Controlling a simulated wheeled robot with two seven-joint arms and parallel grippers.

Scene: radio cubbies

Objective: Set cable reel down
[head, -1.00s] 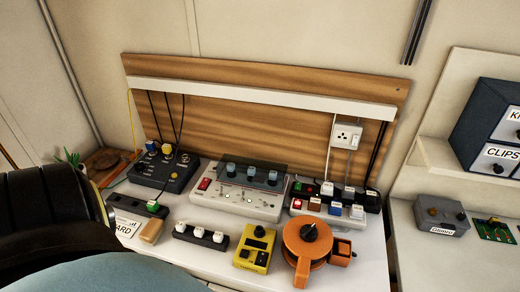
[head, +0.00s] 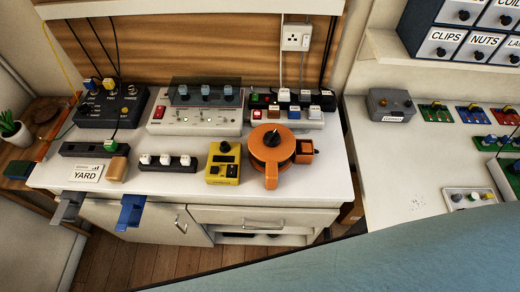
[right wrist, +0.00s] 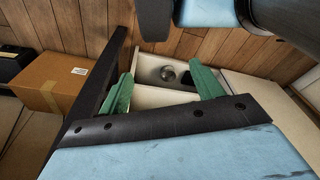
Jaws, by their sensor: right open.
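The orange cable reel (head: 268,150) with a black knob on top sits on the white counter (head: 325,190), near its front right in the head view. No gripper touches it there. My right gripper (right wrist: 165,92) shows only in the right wrist view. Its two green fingers stand wide apart with nothing between them. Beyond them is a pale compartment (right wrist: 150,97) holding a round metal item (right wrist: 168,74) and a dark item. The reel does not show in that view. My left gripper is not in view.
Left of the reel are a yellow device (head: 222,165) and a switch strip (head: 167,162). A power strip (head: 290,113) stands behind. Grey (head: 68,207) and blue (head: 131,211) pieces jut at the counter's front. A cardboard box (right wrist: 65,83) is left in the wrist view.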

